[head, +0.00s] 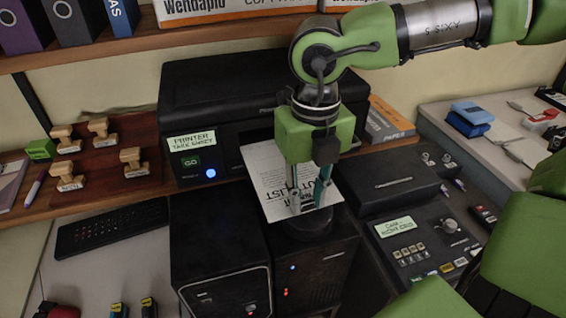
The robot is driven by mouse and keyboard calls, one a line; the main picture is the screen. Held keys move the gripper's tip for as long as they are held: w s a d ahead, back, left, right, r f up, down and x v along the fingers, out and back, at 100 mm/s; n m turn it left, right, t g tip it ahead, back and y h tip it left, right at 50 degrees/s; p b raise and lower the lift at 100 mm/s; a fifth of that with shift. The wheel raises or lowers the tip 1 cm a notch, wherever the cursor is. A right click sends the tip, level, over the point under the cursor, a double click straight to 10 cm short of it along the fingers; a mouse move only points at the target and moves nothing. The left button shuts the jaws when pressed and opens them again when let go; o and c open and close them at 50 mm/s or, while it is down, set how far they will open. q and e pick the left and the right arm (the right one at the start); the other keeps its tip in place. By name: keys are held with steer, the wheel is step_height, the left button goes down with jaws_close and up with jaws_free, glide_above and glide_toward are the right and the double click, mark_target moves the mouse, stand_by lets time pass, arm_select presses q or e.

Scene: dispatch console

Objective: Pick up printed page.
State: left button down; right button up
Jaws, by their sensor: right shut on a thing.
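The printed page (268,180) is a white sheet with large dark lettering. It lies slanted at the front of the black printer (222,95), its far edge near the printer's dark output opening. My right gripper (312,205) points down over the page and is shut on its near right part. The fingers and the green gripper body hide some of the print. The page's near edge reaches over the tops of the dark boxes below. My left gripper is not in view.
Wooden stamps (100,127) stand left of the printer. Two black computer cases (219,255) stand below the page. A black control panel (425,230) with buttons is at the right. A shelf with binders (75,18) runs above. Blue and white items lie on the right counter (500,140).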

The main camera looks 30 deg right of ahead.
steer(key=shift+s+a+b, duration=0.2)
steer(key=shift+s+b, duration=0.1)
steer(key=shift+s, duration=0.5)
steer(key=shift+s+a+b, duration=0.2)
steer(key=shift+s+b, duration=0.1)
steer(key=shift+s, duration=0.45)
steer(key=shift+s+a+b, duration=0.2)
steer(key=shift+s+b, duration=0.1)
steer(key=shift+s, duration=0.5)
steer(key=shift+r, duration=0.1)
